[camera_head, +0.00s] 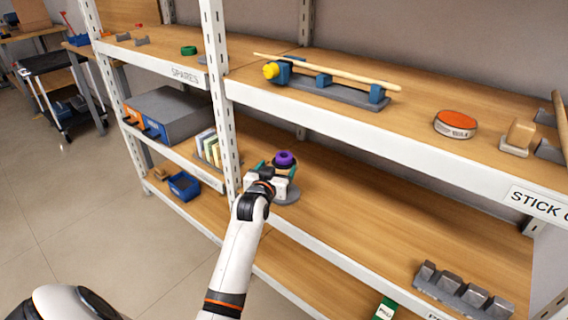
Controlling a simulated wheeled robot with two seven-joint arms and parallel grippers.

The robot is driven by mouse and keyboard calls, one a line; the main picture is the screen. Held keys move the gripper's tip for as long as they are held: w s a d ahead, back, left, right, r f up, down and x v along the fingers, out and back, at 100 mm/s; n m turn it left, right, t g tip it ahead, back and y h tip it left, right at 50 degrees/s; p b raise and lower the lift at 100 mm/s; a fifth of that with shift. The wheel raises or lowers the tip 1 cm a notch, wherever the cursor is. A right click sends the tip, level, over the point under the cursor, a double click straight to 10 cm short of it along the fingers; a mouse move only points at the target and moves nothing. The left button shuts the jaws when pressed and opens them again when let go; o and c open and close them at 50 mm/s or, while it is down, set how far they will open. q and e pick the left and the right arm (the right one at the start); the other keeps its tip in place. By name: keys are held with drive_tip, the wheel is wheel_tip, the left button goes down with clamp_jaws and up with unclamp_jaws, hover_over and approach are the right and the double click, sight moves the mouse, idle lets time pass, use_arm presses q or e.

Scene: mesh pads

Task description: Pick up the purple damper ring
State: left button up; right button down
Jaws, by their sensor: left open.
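The purple damper ring (285,158) sits at the top of a small stand with a round grey base (288,197) on the middle shelf, just right of the front post. A dark band shows under the ring. My left gripper (279,172) is open and reaches in from the front, close to the ring. Teal pieces show on both sides below the ring. The gripper hides most of the stand, and I cannot tell whether its fingers touch the ring. My right gripper is not in view.
A white post (219,100) stands left of my gripper. Upright cards (208,147) and a grey box (168,113) are left of it. The middle shelf is clear to the right, up to a grey block rack (463,291).

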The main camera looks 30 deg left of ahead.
sight(281, 161)
use_arm(q)
drive_tip(key=x, duration=0.3)
drive_tip(key=shift+f, duration=0.15)
drive_tip(key=shift+w+a+f+b, duration=0.1)
drive_tip(key=shift+w+a+b, duration=0.15)
drive_tip(key=shift+w+b, duration=0.35)
drive_tip(key=b+x, duration=0.1)
drive_tip(key=x, duration=0.3)
drive_tip(key=shift+w+a+f, duration=0.1)
drive_tip(key=shift+w+a, duration=0.05)
drive_tip(key=shift+w, duration=0.1)
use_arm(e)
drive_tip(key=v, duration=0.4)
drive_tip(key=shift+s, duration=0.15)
use_arm(q)
drive_tip(key=c, duration=1.1)
